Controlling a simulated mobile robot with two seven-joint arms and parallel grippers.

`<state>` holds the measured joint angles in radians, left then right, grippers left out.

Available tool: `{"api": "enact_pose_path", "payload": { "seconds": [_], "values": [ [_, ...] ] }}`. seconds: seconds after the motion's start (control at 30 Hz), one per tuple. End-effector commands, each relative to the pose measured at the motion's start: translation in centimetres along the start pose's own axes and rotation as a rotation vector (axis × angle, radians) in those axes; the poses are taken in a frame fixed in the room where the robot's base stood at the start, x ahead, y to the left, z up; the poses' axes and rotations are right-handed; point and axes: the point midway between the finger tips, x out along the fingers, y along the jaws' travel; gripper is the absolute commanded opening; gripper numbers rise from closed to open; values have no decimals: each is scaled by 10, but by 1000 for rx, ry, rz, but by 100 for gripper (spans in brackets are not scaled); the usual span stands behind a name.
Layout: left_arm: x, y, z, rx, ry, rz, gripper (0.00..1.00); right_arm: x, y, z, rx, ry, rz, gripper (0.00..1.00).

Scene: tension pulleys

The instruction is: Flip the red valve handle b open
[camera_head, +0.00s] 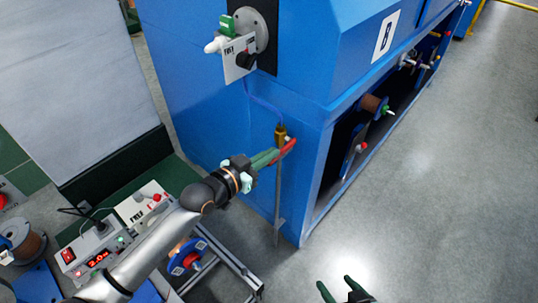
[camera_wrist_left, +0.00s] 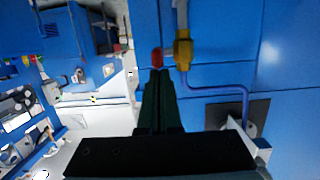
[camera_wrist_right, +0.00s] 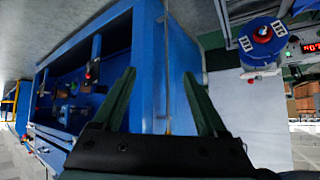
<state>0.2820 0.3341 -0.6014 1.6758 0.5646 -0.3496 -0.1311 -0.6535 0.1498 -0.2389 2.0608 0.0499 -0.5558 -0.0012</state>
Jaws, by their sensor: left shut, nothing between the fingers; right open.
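The red valve handle (camera_head: 288,147) is on a brass valve (camera_head: 280,133) at the corner of the blue machine, on a thin vertical pipe. My left gripper (camera_head: 270,158) is shut, with its fingertips at the handle. The red handle also shows in the left wrist view (camera_wrist_left: 157,57), right at the fingertips, beside the brass valve body (camera_wrist_left: 183,50). Whether the fingers touch it I cannot tell. My right gripper (camera_head: 339,291) is open and empty, low over the floor at the bottom edge of the head view.
The blue machine (camera_head: 240,90) fills the centre, marked with a B sign (camera_head: 385,35). A display box (camera_head: 92,250) and a brown spool (camera_head: 25,245) stand at lower left. Grey floor at right is clear.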

Motion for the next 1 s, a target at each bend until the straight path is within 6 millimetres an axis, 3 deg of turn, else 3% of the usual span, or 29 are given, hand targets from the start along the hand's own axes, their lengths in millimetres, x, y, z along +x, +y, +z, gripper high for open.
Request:
{"api": "enact_pose_path", "payload": {
  "seconds": [0.8,1.0],
  "values": [
    [0,0,7,-1,58,1,0,7,4,17,2,-11,6,75],
    [0,0,9,-1,74,1,0,7,5,3,-9,44,13,75]
  ]
}}
